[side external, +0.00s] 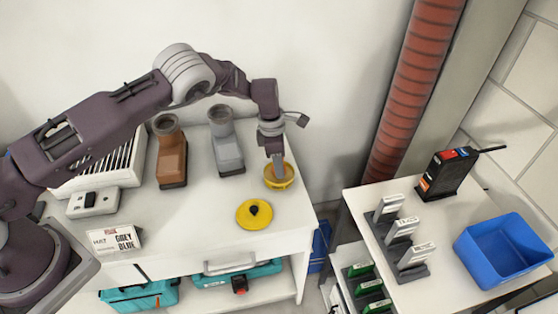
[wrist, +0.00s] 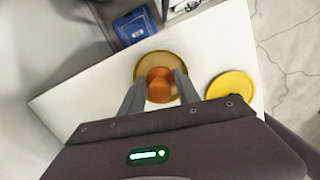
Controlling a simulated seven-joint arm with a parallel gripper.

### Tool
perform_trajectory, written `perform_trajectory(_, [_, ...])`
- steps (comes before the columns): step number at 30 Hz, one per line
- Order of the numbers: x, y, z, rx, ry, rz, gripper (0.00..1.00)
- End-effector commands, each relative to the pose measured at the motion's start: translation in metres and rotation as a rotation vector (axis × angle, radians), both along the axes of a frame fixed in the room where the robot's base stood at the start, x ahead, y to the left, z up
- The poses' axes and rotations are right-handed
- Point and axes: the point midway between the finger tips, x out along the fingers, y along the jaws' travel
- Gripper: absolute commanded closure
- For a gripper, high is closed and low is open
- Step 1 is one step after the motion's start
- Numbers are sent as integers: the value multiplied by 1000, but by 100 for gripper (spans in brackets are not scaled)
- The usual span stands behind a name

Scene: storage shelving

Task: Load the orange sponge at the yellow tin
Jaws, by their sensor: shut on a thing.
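The yellow tin (side external: 279,184) is round and uncovered, near the right end of the white bench. It also shows in the wrist view (wrist: 146,63), beyond the fingers. My gripper (side external: 278,172) points down at the tin, with its fingertips at or inside the rim. In the wrist view my gripper (wrist: 162,84) is shut on the orange sponge (wrist: 160,83), which sits between the fingers over the tin's opening. I cannot tell whether the sponge touches the tin's floor. In the side view the sponge is hidden.
A yellow lid (side external: 254,214) with a dark knob lies on the bench in front of the tin. Brown (side external: 172,155) and grey (side external: 226,146) boot-shaped items stand left of the tin. A sign (side external: 114,240) stands at the front left. A blue bin (side external: 502,250) is on the right table.

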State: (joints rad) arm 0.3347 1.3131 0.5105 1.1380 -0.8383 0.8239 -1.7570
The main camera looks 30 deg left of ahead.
Motion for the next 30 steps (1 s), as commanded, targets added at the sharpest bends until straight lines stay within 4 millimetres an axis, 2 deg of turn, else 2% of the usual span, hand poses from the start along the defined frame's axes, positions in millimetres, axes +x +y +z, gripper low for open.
perform_trajectory(30, [0,0,-6,1,-1,0,94])
